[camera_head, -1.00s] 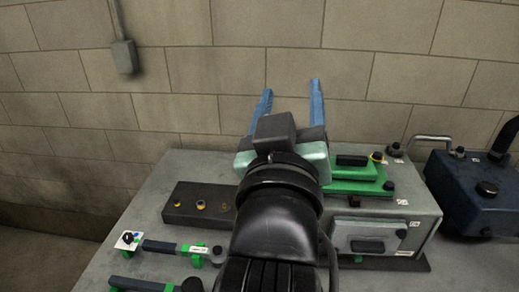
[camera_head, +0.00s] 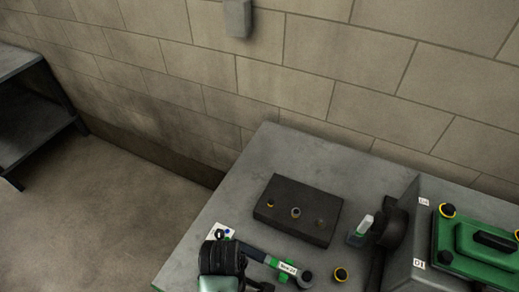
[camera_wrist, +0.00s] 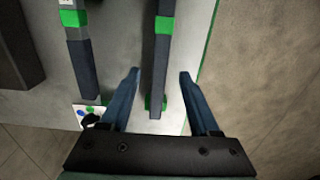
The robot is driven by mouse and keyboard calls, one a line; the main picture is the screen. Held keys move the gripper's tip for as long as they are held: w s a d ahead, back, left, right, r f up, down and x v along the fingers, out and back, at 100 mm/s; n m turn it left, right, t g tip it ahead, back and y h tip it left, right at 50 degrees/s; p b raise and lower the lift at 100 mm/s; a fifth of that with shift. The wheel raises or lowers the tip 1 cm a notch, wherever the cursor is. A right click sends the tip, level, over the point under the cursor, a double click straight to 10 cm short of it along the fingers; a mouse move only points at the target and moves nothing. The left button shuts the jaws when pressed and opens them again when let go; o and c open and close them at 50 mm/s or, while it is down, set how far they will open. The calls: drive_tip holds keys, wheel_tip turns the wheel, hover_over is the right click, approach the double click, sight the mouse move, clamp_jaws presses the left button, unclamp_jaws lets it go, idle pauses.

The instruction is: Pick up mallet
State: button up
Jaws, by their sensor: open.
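Two dark-handled tools lie side by side on the grey bench, held by green brackets. In the wrist view, one handle (camera_wrist: 160,65), likely the mallet's, runs up between the fingers of my gripper (camera_wrist: 159,74). Its head is out of frame. My gripper is open, with a blue finger on either side of this handle; I cannot tell its height above it. The other, a labelled tool (camera_wrist: 84,62), lies to the left, outside the fingers. In the head view this labelled tool (camera_head: 271,262) shows beside my wrist, which hides the bench below it.
A small white card with coloured knobs (camera_head: 220,232) sits by the labelled tool's handle end. A dark block (camera_head: 298,210) with small rings lies behind. A grey box with a green top (camera_head: 478,248) stands right. The bench (camera_head: 262,158) ends at left, with floor beyond.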

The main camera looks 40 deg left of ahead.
drive_tip(key=shift+w+a+f, duration=0.1)
drive_tip(key=shift+f, duration=0.55)
wheel_tip(320, 180, down, 4)
drive_tip(key=shift+p, duration=0.6)
drive_tip(key=shift+f, duration=0.55)
clamp_jaws()
